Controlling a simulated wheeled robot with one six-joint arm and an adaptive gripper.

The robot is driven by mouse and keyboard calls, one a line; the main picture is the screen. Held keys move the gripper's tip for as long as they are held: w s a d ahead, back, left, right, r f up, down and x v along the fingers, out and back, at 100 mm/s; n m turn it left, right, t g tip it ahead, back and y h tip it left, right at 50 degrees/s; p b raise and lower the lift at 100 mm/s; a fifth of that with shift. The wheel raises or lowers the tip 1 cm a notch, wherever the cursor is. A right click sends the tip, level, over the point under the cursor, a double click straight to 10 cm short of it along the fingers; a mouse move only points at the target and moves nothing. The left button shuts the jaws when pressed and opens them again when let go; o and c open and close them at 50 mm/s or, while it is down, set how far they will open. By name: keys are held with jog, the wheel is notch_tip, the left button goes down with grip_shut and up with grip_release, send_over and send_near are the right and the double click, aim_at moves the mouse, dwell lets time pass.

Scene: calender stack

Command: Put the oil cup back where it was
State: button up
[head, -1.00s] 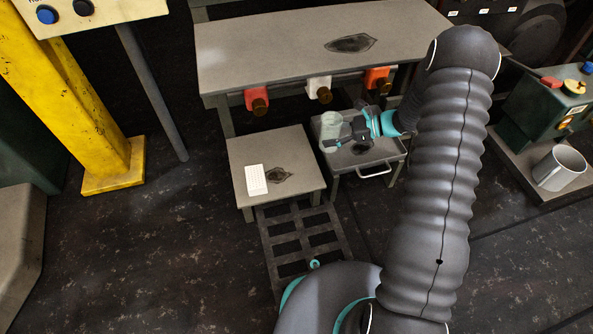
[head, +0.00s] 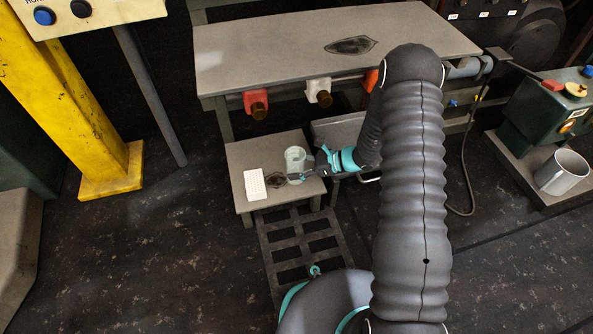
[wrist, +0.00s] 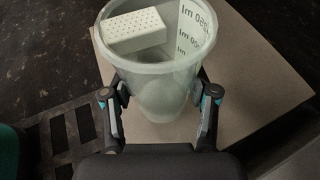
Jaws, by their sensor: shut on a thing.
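The oil cup (head: 295,158) is a pale, translucent cup with printed markings. It also shows large in the wrist view (wrist: 160,75), upright between the two fingers. My gripper (head: 296,177) is shut on it, one finger on each side; it shows in the wrist view too (wrist: 160,92). The cup is at the right part of the small grey table (head: 240,160), near a dark stain (head: 275,181). I cannot tell whether its base touches the tabletop.
A lower stand (head: 340,128) is partly hidden behind my arm. A long bench (head: 270,50) with red and white valves stands behind. A floor grate (head: 300,240) lies in front.

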jog(key=shift+f, duration=0.7)
jog(key=shift+f, duration=0.15)
jog(key=shift+f, duration=0.1)
jog(key=o, duration=1.5)
jog(key=shift+c, duration=0.2)
